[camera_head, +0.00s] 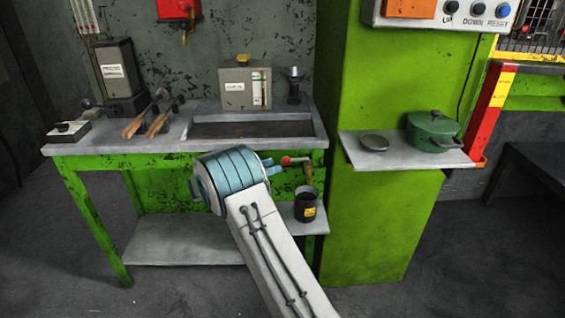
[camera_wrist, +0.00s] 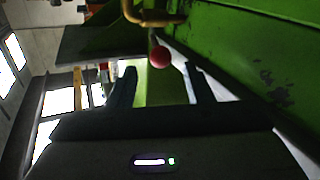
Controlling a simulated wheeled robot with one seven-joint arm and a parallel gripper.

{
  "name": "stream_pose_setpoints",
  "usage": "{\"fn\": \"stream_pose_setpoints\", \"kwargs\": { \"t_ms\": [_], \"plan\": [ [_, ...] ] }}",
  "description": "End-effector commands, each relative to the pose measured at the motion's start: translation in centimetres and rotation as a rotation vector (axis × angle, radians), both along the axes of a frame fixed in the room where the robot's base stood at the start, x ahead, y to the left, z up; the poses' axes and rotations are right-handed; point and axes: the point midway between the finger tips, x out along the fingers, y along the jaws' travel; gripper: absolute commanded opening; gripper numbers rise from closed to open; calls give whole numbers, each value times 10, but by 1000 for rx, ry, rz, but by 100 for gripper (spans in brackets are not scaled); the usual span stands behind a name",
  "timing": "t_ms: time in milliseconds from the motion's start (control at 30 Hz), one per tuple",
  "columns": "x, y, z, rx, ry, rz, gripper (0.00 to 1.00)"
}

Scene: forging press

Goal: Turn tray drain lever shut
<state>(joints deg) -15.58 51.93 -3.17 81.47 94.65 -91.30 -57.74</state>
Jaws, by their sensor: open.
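The drain lever (camera_head: 287,160) is a short handle with a red ball knob, at the front right of the bench below the sunken tray (camera_head: 250,130). It joins a brass valve (camera_head: 308,172). In the wrist view, the red knob (camera_wrist: 160,57) is near the top middle, with the brass pipe (camera_wrist: 158,19) above it. My gripper (camera_head: 272,167) is open, its blue fingers just left of the knob in the head view. In the wrist view my gripper (camera_wrist: 160,70) has one finger on each side of the knob in the picture. Contact cannot be told.
Tongs (camera_head: 148,120) lie at the bench's left.

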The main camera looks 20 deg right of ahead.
Motion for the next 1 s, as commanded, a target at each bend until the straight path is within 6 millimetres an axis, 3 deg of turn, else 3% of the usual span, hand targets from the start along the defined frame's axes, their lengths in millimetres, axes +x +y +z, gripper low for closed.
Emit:
{"fn": "stream_pose_setpoints", "kwargs": {
  "t_ms": [100, 300, 500, 733, 767, 900, 1000],
  "plan": [
    [-4, 28, 0, -1, 0, 2, 46],
    [-10, 60, 1, -1, 0, -1, 46],
    [-13, 72, 0, -1, 1, -3, 46],
    [-13, 73, 0, -1, 1, -3, 46],
    [-13, 73, 0, -1, 1, -3, 43],
    [-8, 71, 6, 8, -17, 27, 4],
    [4, 64, 21, 37, -58, 113, 0]
  ]
}}
